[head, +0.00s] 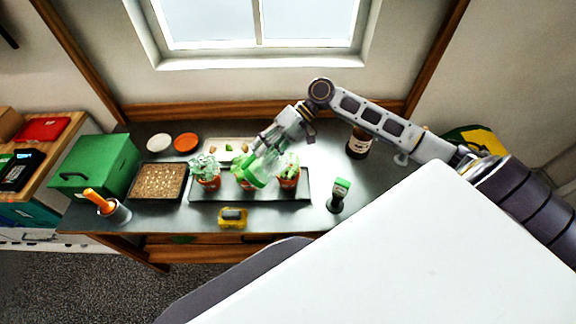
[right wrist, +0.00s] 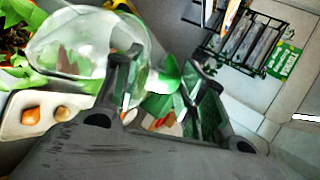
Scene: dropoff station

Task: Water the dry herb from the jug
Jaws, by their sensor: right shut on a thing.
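My right gripper (head: 270,143) comes in from the right and is shut on the clear jug (head: 262,166), above the plant tray. The jug looks tilted; its clear body also shows beside the fingers in the right wrist view (right wrist: 85,42). Several red pots of herbs stand in the dark tray (head: 225,198): a pale, greyish herb (head: 206,166) at the left, a green herb (head: 239,177) in the middle, partly hidden by the jug, and a green herb (head: 290,165) at the right. I cannot tell whether water is flowing. My left gripper is not in view.
A green box (head: 95,165), a seed tray (head: 158,182) and a cup with an orange-handled tool (head: 115,212) stand left. A yellow sponge holder (head: 232,218) and a green-topped bottle (head: 338,195) stand in front. A dark bottle (head: 358,145) stands at the back right.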

